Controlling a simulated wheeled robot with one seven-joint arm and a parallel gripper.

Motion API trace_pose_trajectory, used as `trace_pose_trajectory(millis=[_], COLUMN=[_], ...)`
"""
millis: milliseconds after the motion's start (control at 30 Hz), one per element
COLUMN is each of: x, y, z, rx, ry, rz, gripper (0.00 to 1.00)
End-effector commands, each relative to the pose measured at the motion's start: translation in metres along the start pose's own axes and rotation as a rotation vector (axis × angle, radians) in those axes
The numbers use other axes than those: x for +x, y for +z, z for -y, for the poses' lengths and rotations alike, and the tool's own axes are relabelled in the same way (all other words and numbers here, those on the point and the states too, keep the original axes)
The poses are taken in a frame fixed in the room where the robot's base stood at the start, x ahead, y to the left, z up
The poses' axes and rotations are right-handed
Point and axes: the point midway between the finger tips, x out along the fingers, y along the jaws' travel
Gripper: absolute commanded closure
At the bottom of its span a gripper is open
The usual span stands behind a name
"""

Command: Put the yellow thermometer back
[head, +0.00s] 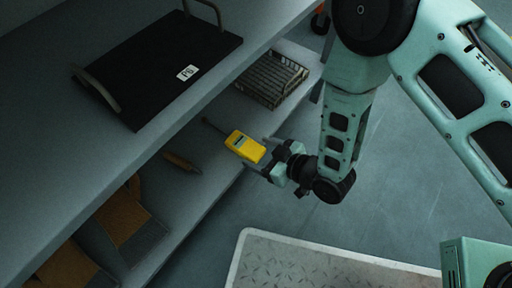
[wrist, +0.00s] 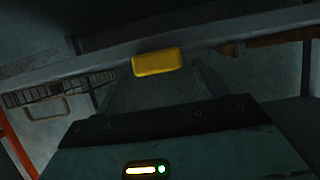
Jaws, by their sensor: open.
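The yellow thermometer (head: 245,146) has a small dark display and a thin dark probe pointing to the upper left. In the head view it is at the front edge of the lower shelf (head: 205,165), right at my gripper (head: 262,158). My gripper is open, with its fingers by the thermometer's near end; I cannot tell whether they touch it. In the wrist view the yellow end of the thermometer (wrist: 158,63) shows straight ahead, just past the gripper body. The fingertips are hard to make out there in the dark.
A black tray (head: 160,65) with handles lies on the upper shelf. A wire basket (head: 271,78) stands on the lower shelf behind the thermometer. A brown-handled tool (head: 181,162) and brown items (head: 122,212) lie to the left.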

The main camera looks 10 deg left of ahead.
Motion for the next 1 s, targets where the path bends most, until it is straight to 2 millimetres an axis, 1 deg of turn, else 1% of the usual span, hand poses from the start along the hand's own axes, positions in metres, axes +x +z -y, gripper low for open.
trace_pose_trajectory(millis=[33, 200, 300, 433, 600, 800, 867, 967, 1000], x=[-0.014, -0.052, -0.070, -0.088, -0.098, -0.099, -0.097, -0.092, -0.090], y=[-0.004, -0.004, -0.003, -0.002, -0.001, -0.001, -0.005, -0.019, -0.028], z=[0.000, 0.000, 0.000, 0.000, 0.000, -0.001, -0.003, -0.011, -0.017], rx=[0.004, 0.003, 0.003, 0.002, 0.000, -0.001, -0.002, -0.001, 0.000], ry=[0.001, 0.000, 0.001, 0.000, -0.001, 0.000, 0.001, 0.011, 0.017], rz=[0.006, 0.007, 0.006, 0.004, 0.002, 0.003, 0.013, 0.058, 0.086], gripper=[0.28, 0.28, 0.28, 0.28, 0.28, 0.28, 0.28, 0.28, 0.28])
